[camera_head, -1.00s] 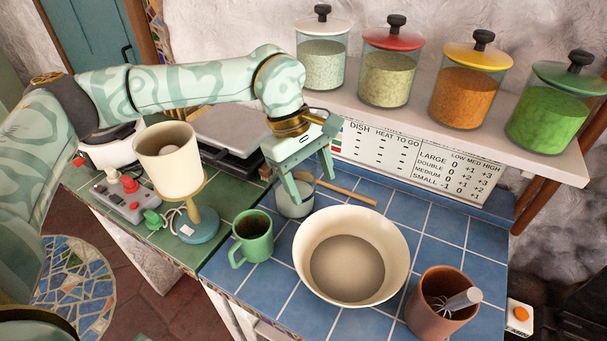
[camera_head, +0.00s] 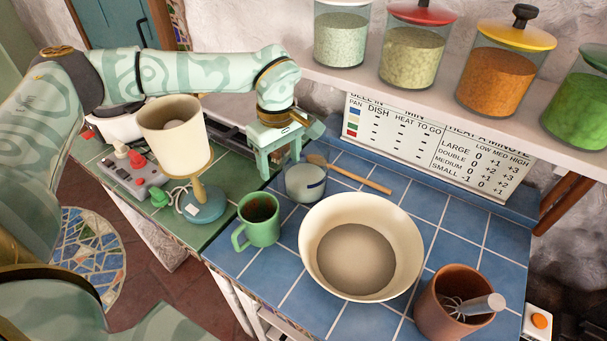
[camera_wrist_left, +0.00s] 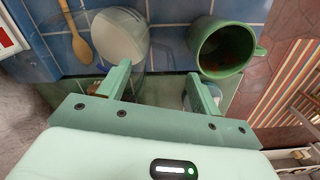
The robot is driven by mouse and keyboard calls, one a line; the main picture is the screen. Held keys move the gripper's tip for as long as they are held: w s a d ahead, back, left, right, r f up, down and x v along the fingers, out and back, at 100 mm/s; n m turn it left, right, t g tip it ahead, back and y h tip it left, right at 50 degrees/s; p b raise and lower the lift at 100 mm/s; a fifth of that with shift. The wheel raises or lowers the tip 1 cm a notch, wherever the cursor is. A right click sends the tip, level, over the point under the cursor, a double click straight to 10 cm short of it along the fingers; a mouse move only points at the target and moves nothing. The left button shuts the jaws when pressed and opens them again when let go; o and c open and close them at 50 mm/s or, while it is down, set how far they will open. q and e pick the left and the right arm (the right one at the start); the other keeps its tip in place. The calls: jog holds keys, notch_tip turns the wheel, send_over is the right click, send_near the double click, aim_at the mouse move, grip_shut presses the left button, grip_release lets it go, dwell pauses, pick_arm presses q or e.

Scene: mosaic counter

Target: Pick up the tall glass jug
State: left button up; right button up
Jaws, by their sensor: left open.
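The glass jug (camera_head: 305,184), clear with pale contents, stands on the blue tiles behind the white bowl and beside the green mug. Its clear upper part is hard to make out. In the left wrist view the jug (camera_wrist_left: 121,36) is at the upper left, overlapped by one finger. My left gripper (camera_head: 280,165) is open and empty, to the left of the jug and slightly behind it. In the wrist view the gap between its fingers (camera_wrist_left: 160,76) lies mostly right of the jug. I cannot tell whether a finger touches the glass. My right gripper is out of view.
The green mug (camera_head: 258,220) stands close in front of the jug, with the white bowl (camera_head: 361,200) to the right. A wooden spoon (camera_head: 355,178) lies behind. A lamp (camera_head: 178,135) stands left. A terracotta pot (camera_head: 440,318) holds a whisk. A jar shelf (camera_head: 440,105) overhangs the back.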

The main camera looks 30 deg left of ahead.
pick_arm(q)
notch_tip(320, 180, down, 4)
jog(key=shift+f+b, duration=0.2)
jog(key=shift+b, duration=0.2)
jog(key=shift+r, duration=0.15)
grip_shut()
jog(key=shift+r, duration=0.1)
